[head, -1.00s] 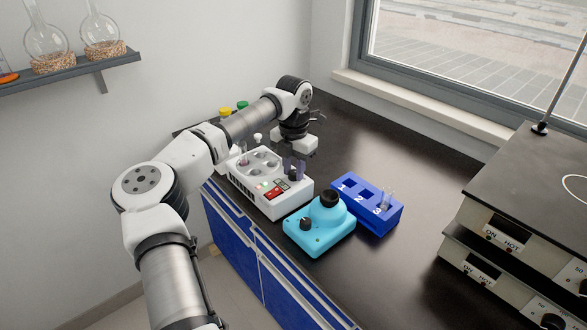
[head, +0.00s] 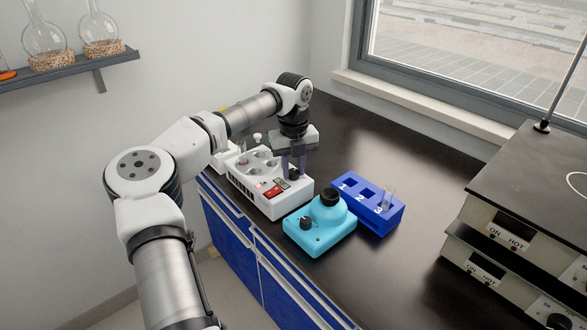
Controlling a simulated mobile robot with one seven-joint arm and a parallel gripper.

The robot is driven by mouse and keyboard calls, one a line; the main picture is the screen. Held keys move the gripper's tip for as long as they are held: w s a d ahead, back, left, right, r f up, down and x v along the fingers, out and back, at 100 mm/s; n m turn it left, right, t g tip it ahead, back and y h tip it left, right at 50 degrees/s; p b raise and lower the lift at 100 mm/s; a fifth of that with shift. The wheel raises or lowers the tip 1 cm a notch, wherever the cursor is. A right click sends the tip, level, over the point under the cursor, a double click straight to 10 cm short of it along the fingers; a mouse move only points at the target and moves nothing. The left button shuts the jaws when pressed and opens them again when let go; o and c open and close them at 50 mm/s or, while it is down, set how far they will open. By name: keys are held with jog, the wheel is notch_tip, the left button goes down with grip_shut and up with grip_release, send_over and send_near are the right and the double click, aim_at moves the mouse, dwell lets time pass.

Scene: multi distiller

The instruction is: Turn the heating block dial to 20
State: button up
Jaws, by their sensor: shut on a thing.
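The white heating block (head: 258,197) sits on the dark bench, with round wells on top and a red display and switch at its near end. Its black dial (head: 294,174) is at the right part of the top. My gripper (head: 294,172) points down over the block's right side, with its fingers shut around the dial. The fingers partly cover the dial, and its number marks are too small to read.
A light blue device (head: 320,228) with black knobs stands just right of the block. A blue numbered rack (head: 381,216) holding a glass tube is beyond it. Stacked hot plates (head: 505,240) stand far right. The back of the bench (head: 350,130) is clear.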

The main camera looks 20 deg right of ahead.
aim_at(294, 171)
jog(key=shift+n+b, duration=0.4)
jog(key=shift+n, duration=1.9)
jog(key=shift+r, duration=0.1)
jog(key=o, duration=1)
notch_tip(294, 171, up, 14)
jog(key=b, duration=0.1)
